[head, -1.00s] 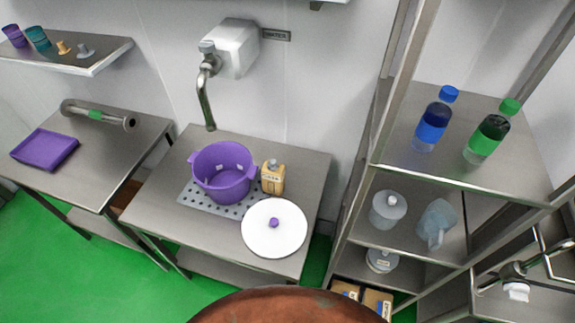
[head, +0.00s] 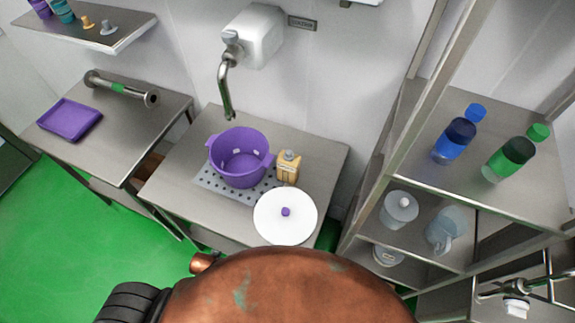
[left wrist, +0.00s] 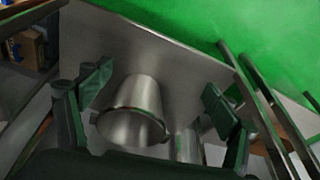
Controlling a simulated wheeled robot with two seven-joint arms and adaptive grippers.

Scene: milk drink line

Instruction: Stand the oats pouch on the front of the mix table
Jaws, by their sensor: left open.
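I cannot surely identify the oats pouch. A small tan container (head: 288,168) with a grey top and a label too small to read stands upright beside the purple pot (head: 240,158). Both are on the middle steel table (head: 190,207), which may be the mix table. Its front part is partly hidden at the bottom of the head view. My left gripper (left wrist: 158,98) shows only in the left wrist view, with its dark fingers apart. A steel cup-like vessel (left wrist: 135,108) appears between and beyond them, near a steel surface. My right gripper is not in view.
A white lid (head: 285,222) with a purple knob lies at the middle table's front right. A perforated plate (head: 213,186) is under the pot, below a tap (head: 226,90). A shelf rack (head: 400,125) with bottles stands right. A purple tray (head: 70,120) sits on the left table.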

